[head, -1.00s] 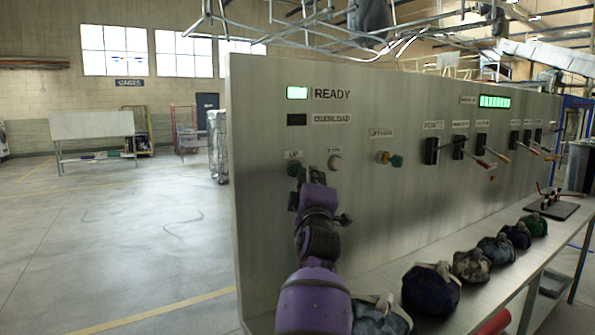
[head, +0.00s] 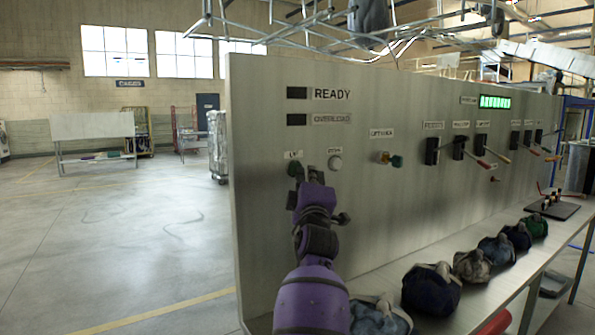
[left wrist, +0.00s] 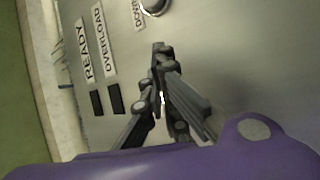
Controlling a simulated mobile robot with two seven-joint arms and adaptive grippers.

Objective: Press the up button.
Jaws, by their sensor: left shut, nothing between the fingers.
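The green up button (head: 295,169) sits under its small label at the left of the grey panel (head: 400,215) in the head view. The pale down button (head: 335,163) is just to its right and shows at the top of the left wrist view (left wrist: 153,5). My left gripper (head: 312,178) is shut and empty, its fingers at the panel close beside the up button. In the left wrist view its fingers (left wrist: 160,60) point at the panel, and the up button is hidden there. I cannot tell whether they touch it. My right gripper is not in view.
The READY lamp (head: 297,93) and OVERLOAD lamp (head: 297,119) are dark. Several cloth bags (head: 431,289) lie along the bench below. The floor (head: 130,240) left of the panel is open.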

